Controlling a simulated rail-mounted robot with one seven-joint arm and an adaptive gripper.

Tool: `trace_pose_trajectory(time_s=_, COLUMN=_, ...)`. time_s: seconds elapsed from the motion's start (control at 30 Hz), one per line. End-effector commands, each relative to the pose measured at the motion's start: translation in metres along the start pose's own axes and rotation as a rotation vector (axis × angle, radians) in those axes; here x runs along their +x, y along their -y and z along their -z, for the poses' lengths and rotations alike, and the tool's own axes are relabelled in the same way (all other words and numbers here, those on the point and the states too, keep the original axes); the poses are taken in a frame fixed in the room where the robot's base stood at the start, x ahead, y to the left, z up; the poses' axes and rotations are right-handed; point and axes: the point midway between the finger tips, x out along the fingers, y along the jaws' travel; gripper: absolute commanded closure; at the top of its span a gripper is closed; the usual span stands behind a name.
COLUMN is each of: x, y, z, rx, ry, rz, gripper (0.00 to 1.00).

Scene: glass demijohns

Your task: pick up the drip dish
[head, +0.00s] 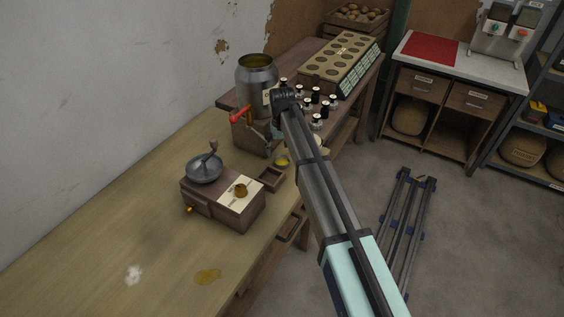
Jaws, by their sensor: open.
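A small yellow round thing (282,160), perhaps the drip dish or its contents, sits at the far end of the wooden bench below the tap area; it is too small to tell surely. A metal can (257,82) with a red-handled tap (240,115) stands above it on a wooden box. My arm reaches in from the lower right. My gripper (274,132) hangs at its end, in front of the box and a little above the yellow thing, open and apparently empty. Its fingertips are small and dark against the box. My arm hides part of the bench edge.
A coffee grinder (221,200) stands on the bench, with a small open wooden tray (271,179) beside it. Several small bottles (316,122) crowd the table to the right of my gripper.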

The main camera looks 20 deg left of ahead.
Motion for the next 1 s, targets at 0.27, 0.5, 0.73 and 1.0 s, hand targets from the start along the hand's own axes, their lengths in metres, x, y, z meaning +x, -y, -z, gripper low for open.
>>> trace_pose_trajectory(time_s=0.27, x=0.027, y=0.0, z=0.001, rx=0.0, ry=0.002, rz=0.0, gripper=0.11)
trace_pose_trajectory(time_s=0.5, x=0.049, y=0.0, z=0.001, rx=0.0, ry=0.0, rz=0.0, gripper=0.11)
trace_pose_trajectory(time_s=0.73, x=0.049, y=0.0, z=0.001, rx=0.0, ry=0.0, rz=0.0, gripper=0.28)
trace_pose_trajectory(time_s=1.0, x=0.049, y=0.0, z=0.001, rx=0.0, ry=0.0, rz=0.0, gripper=0.77)
